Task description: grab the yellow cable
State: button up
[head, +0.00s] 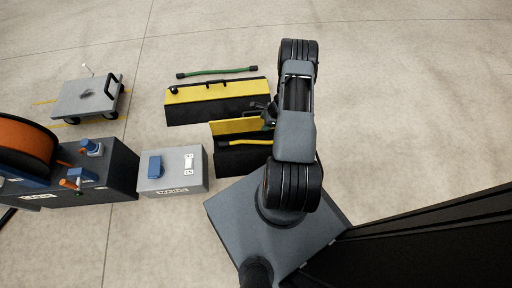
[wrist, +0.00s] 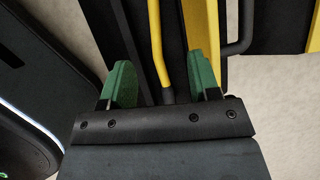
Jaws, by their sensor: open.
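The yellow cable (head: 250,143) lies along an open black box with a raised yellow lid (head: 232,127). My arm hides its right end in the head view. In the wrist view the yellow cable (wrist: 158,45) runs down between the two green fingers and ends in a dark tip. My gripper (wrist: 162,75) is open, with its fingers spread on either side of the cable. I cannot tell how far above the cable the fingers are. In the head view my gripper is mostly hidden behind my arm.
A closed black and yellow box (head: 215,103) and a green cable (head: 217,72) lie farther back. A grey switch box (head: 178,170) stands left of the open box, beside a dark unit with an orange reel (head: 22,143). A cart (head: 88,97) stands back left.

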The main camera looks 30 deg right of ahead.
notch_tip(320, 180, down, 6)
jog(key=s+f+m+b, duration=0.1)
jog(key=s+m+b, duration=0.1)
jog(key=b, duration=0.2)
send_over(261, 142)
notch_tip(261, 142, down, 6)
jog(key=shift+d+r, duration=0.1)
jog(key=shift+b+x, duration=2.1)
jog(key=shift+x, duration=1)
jog(key=shift+w+r, duration=0.1)
jog(key=shift+c, duration=0.3)
grip_shut()
